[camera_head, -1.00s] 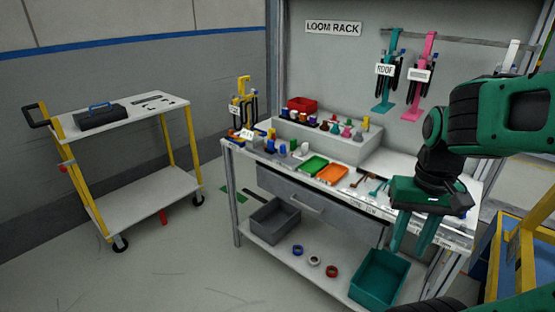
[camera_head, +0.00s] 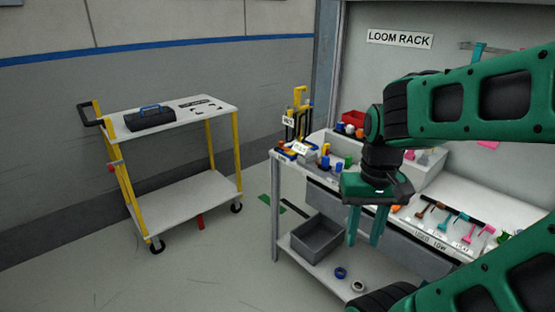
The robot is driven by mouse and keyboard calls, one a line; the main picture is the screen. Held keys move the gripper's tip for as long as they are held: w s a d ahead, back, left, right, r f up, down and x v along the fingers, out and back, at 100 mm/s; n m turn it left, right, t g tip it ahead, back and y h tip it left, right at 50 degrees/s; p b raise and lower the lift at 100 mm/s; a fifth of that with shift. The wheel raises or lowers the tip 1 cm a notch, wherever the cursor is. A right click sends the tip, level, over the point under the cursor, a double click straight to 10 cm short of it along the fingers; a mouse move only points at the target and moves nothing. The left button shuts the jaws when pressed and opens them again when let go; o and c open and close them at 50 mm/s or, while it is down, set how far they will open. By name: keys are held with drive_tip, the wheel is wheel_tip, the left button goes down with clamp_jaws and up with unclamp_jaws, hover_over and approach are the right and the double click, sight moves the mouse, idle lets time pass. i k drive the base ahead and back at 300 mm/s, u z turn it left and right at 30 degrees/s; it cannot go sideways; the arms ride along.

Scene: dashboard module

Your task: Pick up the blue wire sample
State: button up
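My gripper (camera_head: 365,228) points down in front of the workbench (camera_head: 281,200), at its front edge in the picture. Its two green fingers stand apart with nothing visible between them, so it is open. I cannot tell for sure which thing is the blue wire sample. Small blue pieces (camera_head: 338,168) stand on the bench top to the left of my gripper, near a green piece (camera_head: 348,162). A row of small coloured T-shaped pieces (camera_head: 445,217) lies on the bench to the right. My gripper and arm hide part of the bench top.
A grey bin (camera_head: 318,237) and a blue ring (camera_head: 341,272) are on the lower shelf. A yellow-framed stand (camera_head: 301,100) is at the bench's left end. A cart (camera_head: 190,192) with a dark toolbox (camera_head: 150,119) stands left.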

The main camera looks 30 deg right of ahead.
sight(325, 160)
drive_tip(key=i, duration=1.3)
drive_tip(key=z, duration=0.35)
